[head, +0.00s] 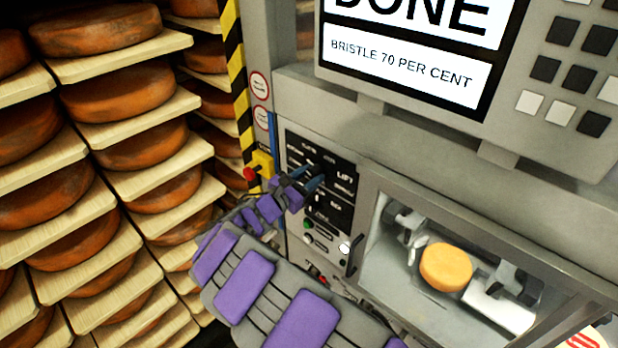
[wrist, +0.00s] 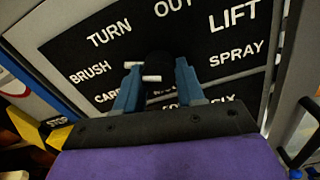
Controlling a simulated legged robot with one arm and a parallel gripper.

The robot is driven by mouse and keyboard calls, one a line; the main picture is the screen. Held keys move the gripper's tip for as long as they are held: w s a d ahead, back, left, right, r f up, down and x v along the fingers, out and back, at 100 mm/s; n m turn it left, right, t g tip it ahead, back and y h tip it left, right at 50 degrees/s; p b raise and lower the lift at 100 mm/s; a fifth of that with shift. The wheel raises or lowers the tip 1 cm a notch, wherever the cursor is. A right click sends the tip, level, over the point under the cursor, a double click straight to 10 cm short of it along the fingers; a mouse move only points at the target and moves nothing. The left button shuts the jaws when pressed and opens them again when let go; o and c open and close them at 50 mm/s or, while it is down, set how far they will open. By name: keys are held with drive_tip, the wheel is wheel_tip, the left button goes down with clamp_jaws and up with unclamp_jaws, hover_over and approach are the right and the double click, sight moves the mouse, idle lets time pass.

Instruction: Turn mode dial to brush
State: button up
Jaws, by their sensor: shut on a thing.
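The mode dial (wrist: 160,64) is a black knob on a black panel, seen between my fingers in the wrist view. Labels around it read TURN, OUT, LIFT, SPRAY and BRUSH (wrist: 90,72); lower labels are partly covered by my fingers. Two short white bars show by the knob, one toward the BRUSH side; I cannot tell which one is its pointer. My gripper (wrist: 157,80) has its blue fingers shut on the dial, one on each side. In the head view my gripper (head: 314,181) is at the dial panel (head: 338,205), and the dial is mostly hidden.
A screen (head: 410,60) above reads DONE and BRISTLE 70 PER CENT. A red stop button (head: 250,173) on a yellow box is left of the panel. A cheese wheel (head: 446,267) sits in the machine bay at right. Shelves of cheese (head: 110,95) fill the left.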

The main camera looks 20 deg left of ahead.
drive_tip(key=o, duration=0.7)
drive_tip(key=shift+f, duration=0.1)
drive_tip(key=o, duration=0.3)
drive_tip(key=shift+w+a, duration=0.15)
drive_tip(key=shift+a, duration=0.05)
drive_tip(key=shift+s, duration=0.2)
drive_tip(key=shift+s, duration=0.25)
drive_tip(key=b+v, duration=0.1)
drive_tip(key=v, duration=1.5)
drive_tip(key=shift+s+a+f, duration=0.1)
drive_tip(key=shift+s+a, duration=0.1)
drive_tip(key=shift+a, duration=0.1)
